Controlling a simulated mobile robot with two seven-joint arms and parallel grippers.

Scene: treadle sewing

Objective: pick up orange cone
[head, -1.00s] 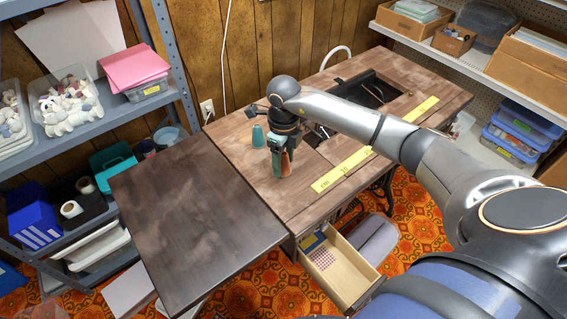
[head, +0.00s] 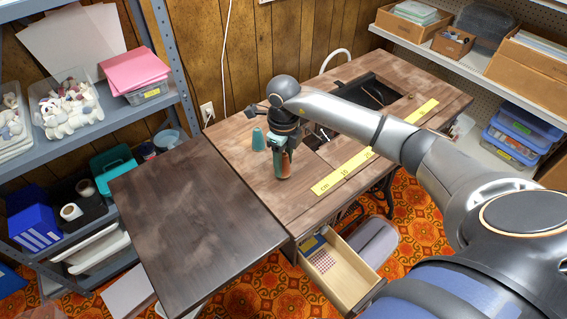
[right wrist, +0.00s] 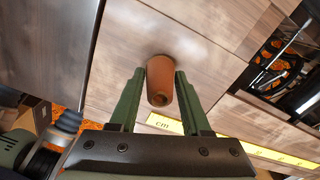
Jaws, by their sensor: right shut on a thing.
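The orange cone (right wrist: 161,80) is between the two green fingers of my right gripper (right wrist: 160,92) in the right wrist view. In the head view my right gripper (head: 282,164) points down over the left part of the sewing table, and the orange cone (head: 288,158) shows only partly behind a finger. I cannot tell whether the cone touches the tabletop. My left gripper is not in view.
A teal cone (head: 258,139) stands on the sewing table (head: 232,142) just left of the gripper. A yellow ruler (head: 343,171) lies to the right. The open machine well (head: 372,92) is further back. An open drawer (head: 342,268) juts out below. The dark side leaf (head: 190,215) is clear.

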